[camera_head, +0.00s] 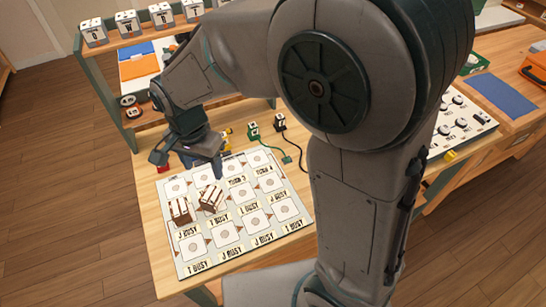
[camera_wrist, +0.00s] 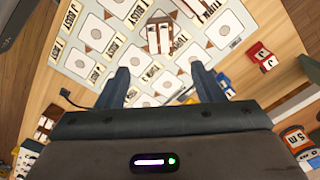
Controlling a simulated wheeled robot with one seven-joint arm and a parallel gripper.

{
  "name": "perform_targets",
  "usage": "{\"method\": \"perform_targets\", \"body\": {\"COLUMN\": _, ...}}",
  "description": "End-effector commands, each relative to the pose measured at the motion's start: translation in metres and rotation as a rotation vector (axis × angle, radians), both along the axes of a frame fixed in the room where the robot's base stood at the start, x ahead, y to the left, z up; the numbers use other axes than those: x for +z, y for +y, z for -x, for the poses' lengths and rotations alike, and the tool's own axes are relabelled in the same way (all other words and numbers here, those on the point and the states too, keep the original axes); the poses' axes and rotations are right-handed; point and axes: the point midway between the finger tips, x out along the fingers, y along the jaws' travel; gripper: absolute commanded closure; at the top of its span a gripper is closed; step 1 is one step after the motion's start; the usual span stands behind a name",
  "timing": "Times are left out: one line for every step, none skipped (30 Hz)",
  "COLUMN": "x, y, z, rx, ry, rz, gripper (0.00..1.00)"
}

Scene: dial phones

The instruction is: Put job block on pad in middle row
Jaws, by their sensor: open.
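A white board (camera_head: 243,240) with rows of square pads and small printed labels lies on the wooden table; it also shows in the wrist view (camera_wrist: 118,28). Two brown-and-white blocks rest on its left part: one on the left (camera_head: 180,211), one to its right and turned at an angle (camera_head: 211,197). I cannot tell which is the job block. One brown-and-white block (camera_wrist: 160,37) shows beyond my fingers in the wrist view; part of another is at the top edge. My gripper (camera_head: 203,165) is open and empty above the far edge of the board; its spread fingers show in the wrist view (camera_wrist: 162,84).
A green-and-white block (camera_head: 253,131) and a black-and-white block (camera_head: 280,122) stand behind the board. A shelf with lettered white cubes (camera_head: 128,22) stands at the back left. My arm hides the table's right part.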

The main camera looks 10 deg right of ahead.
Motion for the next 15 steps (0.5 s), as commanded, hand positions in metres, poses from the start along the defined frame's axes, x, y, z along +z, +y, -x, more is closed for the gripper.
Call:
{"method": "perform_targets", "body": {"x": 0.003, "y": -0.005, "z": 0.000, "rx": 0.004, "ry": -0.004, "rz": -0.003, "gripper": 0.39}}
{"method": "perform_targets", "body": {"x": 0.005, "y": -0.010, "z": -0.001, "rx": 0.011, "ry": -0.009, "rz": -0.006, "gripper": 0.39}}
{"method": "perform_targets", "body": {"x": 0.009, "y": -0.019, "z": -0.001, "rx": 0.024, "ry": -0.016, "rz": -0.011, "gripper": 0.39}}
{"method": "perform_targets", "body": {"x": 0.013, "y": -0.027, "z": -0.002, "rx": 0.037, "ry": -0.023, "rz": -0.015, "gripper": 0.39}}
{"method": "perform_targets", "body": {"x": 0.017, "y": -0.037, "z": -0.001, "rx": 0.054, "ry": -0.030, "rz": -0.019, "gripper": 0.39}}
{"method": "perform_targets", "body": {"x": 0.023, "y": -0.051, "z": 0.000, "rx": 0.079, "ry": -0.044, "rz": -0.025, "gripper": 0.39}}
{"method": "perform_targets", "body": {"x": 0.028, "y": -0.063, "z": 0.001, "rx": 0.102, "ry": -0.056, "rz": -0.028, "gripper": 0.39}}
{"method": "perform_targets", "body": {"x": 0.033, "y": -0.075, "z": 0.003, "rx": 0.124, "ry": -0.068, "rz": -0.031, "gripper": 0.39}}
{"method": "perform_targets", "body": {"x": 0.038, "y": -0.090, "z": 0.006, "rx": 0.158, "ry": -0.084, "rz": -0.033, "gripper": 0.39}}
{"method": "perform_targets", "body": {"x": 0.042, "y": -0.102, "z": 0.010, "rx": 0.182, "ry": -0.097, "rz": -0.032, "gripper": 0.39}}
{"method": "perform_targets", "body": {"x": 0.046, "y": -0.113, "z": 0.013, "rx": 0.207, "ry": -0.110, "rz": -0.031, "gripper": 0.39}}
{"method": "perform_targets", "body": {"x": 0.050, "y": -0.128, "z": 0.018, "rx": 0.240, "ry": -0.127, "rz": -0.028, "gripper": 0.39}}
{"method": "perform_targets", "body": {"x": 0.053, "y": -0.138, "z": 0.023, "rx": 0.266, "ry": -0.140, "rz": -0.024, "gripper": 0.39}}
{"method": "perform_targets", "body": {"x": 0.055, "y": -0.148, "z": 0.027, "rx": 0.290, "ry": -0.153, "rz": -0.020, "gripper": 0.39}}
{"method": "perform_targets", "body": {"x": 0.058, "y": -0.161, "z": 0.034, "rx": 0.323, "ry": -0.169, "rz": -0.012, "gripper": 0.39}}
